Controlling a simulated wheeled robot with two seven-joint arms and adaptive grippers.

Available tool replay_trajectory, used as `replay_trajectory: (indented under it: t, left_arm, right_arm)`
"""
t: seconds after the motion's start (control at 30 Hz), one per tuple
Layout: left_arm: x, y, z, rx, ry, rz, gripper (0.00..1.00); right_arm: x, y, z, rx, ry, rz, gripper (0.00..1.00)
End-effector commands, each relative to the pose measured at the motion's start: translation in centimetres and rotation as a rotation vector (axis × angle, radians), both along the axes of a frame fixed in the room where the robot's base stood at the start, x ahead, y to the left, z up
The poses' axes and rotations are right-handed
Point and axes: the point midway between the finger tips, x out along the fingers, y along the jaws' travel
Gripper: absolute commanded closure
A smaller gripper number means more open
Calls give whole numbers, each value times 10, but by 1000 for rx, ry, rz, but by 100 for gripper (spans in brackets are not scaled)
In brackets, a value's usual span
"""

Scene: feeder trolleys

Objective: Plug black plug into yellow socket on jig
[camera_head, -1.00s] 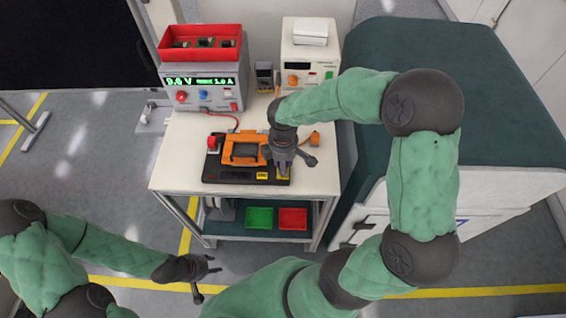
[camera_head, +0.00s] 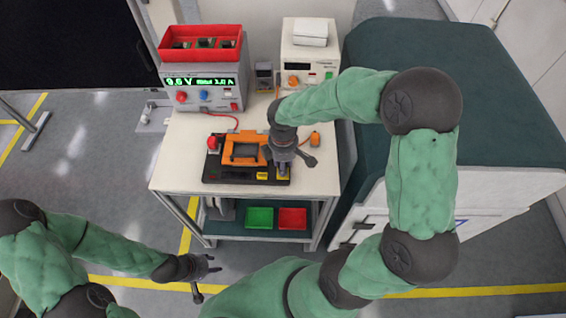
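The jig is a black base (camera_head: 222,175) with an orange frame (camera_head: 226,147) on the white trolley top. A yellow socket (camera_head: 262,176) sits on its front edge. A second yellow patch (camera_head: 284,177) lies right of it, partly behind my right gripper's fingers. My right gripper (camera_head: 284,168) points down over the right end of the jig; its fingertips are too small to show whether they hold anything. I cannot make out the black plug; it may be hidden at the fingers. My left gripper (camera_head: 206,278) is away from the trolley at lower left, its fingers apart and empty.
A power supply (camera_head: 203,88) with a red bin (camera_head: 200,45) on top stands at the back left. A white instrument (camera_head: 308,60) stands at the back right. Green (camera_head: 259,218) and red (camera_head: 292,218) trays sit on the lower shelf. A teal-topped cabinet (camera_head: 480,100) adjoins on the right.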

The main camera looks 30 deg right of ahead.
Motion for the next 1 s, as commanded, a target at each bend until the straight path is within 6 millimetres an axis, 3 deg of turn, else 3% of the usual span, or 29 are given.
replay_trajectory:
  t: [1.0]
  left_arm:
    - [0,0,-8,0,0,0,60]
  right_arm:
    - [0,0,-12,0,0,0,94]
